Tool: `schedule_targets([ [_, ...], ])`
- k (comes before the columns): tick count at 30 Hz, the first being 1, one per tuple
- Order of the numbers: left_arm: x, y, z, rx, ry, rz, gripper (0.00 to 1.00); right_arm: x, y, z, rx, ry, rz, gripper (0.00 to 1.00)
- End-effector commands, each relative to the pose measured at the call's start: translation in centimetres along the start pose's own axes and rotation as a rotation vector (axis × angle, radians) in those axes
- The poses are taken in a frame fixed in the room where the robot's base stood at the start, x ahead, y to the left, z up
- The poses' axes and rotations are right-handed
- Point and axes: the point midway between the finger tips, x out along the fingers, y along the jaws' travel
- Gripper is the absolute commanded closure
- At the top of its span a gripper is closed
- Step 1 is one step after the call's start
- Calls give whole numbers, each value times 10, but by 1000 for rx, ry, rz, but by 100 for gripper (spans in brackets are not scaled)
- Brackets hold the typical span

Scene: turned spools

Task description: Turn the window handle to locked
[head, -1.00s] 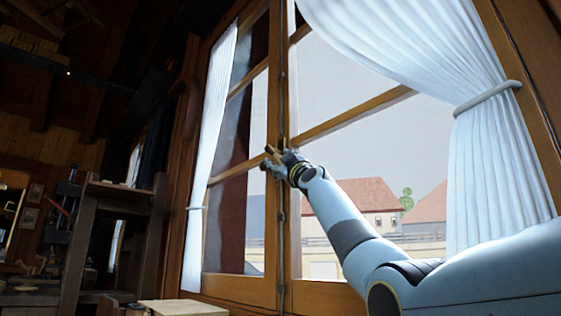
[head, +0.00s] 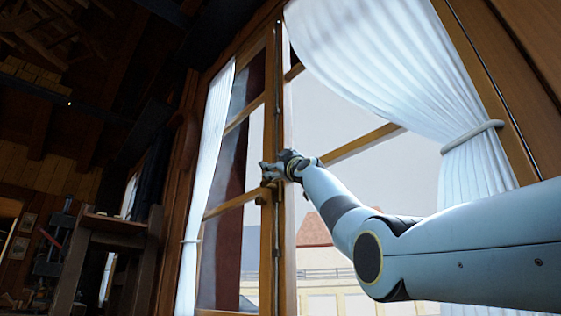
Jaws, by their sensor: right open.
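The wooden window (head: 285,232) has a tall middle post with a dark metal rod along it. A small brass piece, seemingly the window handle (head: 261,200), shows on the post just below my right gripper. Its exact angle is hard to read at this size. My right gripper (head: 265,173) is at the middle post, open, with its fingers pointing left, just above the brass piece. I cannot tell whether the fingers touch the handle. The gripper and wrist hide part of the post. My left gripper is not in view.
White curtains hang at the left (head: 207,165) and right of the window, the right curtain (head: 375,60) gathered by a tie (head: 472,137). A wooden stand (head: 110,225) stands at the lower left. The room in front of the left window pane looks clear.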

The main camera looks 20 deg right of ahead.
Motion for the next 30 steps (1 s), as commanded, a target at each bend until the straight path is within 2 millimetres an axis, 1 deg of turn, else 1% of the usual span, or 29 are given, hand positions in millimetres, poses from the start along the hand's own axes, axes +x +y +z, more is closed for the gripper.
schedule_targets([
  [1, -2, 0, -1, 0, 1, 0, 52, 2, 11, -6, -10, 7, 18, 53],
  [2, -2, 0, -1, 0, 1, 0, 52, 2, 7, -4, -6, 4, 11, 53],
  [5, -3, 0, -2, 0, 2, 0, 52, 0, 8, -5, -7, 4, 11, 53],
  [15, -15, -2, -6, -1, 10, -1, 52, -18, 22, -15, -10, 3, 12, 53],
  [30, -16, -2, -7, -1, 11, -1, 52, -48, 37, -29, -4, 2, 3, 53],
])
